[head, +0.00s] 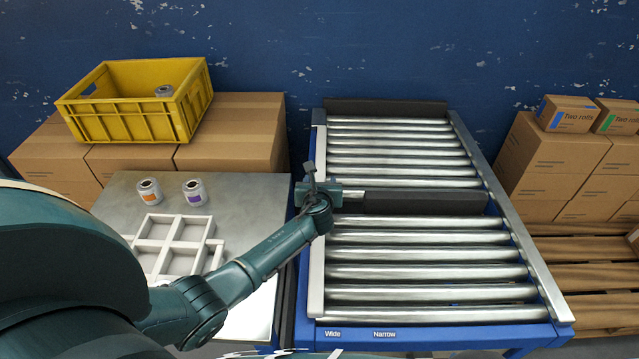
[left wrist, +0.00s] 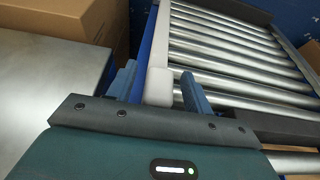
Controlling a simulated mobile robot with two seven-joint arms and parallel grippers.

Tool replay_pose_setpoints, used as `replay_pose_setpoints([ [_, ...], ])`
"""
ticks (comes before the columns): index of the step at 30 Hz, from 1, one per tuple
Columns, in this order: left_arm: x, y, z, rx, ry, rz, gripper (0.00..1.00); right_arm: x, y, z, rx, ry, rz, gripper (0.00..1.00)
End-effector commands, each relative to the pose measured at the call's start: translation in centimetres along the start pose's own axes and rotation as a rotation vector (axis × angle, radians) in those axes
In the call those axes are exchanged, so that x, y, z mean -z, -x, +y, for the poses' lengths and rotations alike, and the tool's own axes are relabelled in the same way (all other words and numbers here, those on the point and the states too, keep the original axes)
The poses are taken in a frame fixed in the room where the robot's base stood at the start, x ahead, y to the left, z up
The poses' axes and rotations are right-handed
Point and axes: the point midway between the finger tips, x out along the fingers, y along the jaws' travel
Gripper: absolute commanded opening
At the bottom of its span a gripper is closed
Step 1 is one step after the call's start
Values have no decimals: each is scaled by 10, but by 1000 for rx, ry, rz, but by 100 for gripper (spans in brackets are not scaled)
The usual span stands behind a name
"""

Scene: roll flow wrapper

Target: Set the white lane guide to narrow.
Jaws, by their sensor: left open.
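The white lane guide (head: 317,265) is a long pale rail along the left side of the roller conveyor. Its front end stands near the "Wide" label (head: 332,333), left of the "Narrow" label (head: 384,334). My left gripper (head: 320,190) is over the middle of the guide and hides part of it. In the left wrist view, the two blue fingers of the gripper (left wrist: 160,90) are apart, one on each side of the white guide (left wrist: 158,88). I cannot tell whether either finger touches it. My right gripper is not in view.
A dark crossbar (head: 420,202) spans the rollers beside my gripper. A metal table (head: 245,190) at left holds a white divided tray (head: 153,243) and two small rolls. A yellow crate (head: 130,122) sits on cartons behind. More cartons (head: 550,160) stand at right.

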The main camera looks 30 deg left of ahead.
Motion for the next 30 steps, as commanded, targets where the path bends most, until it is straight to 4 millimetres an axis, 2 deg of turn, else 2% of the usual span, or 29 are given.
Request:
replay_pose_setpoints([
  [4, 0, 0, 0, 0, 0, 0, 49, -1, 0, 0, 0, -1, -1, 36],
  [22, 0, 0, 0, 0, 0, 0, 0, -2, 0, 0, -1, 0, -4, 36],
  [30, 1, 0, -6, 2, 1, 1, 0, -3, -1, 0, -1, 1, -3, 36],
])
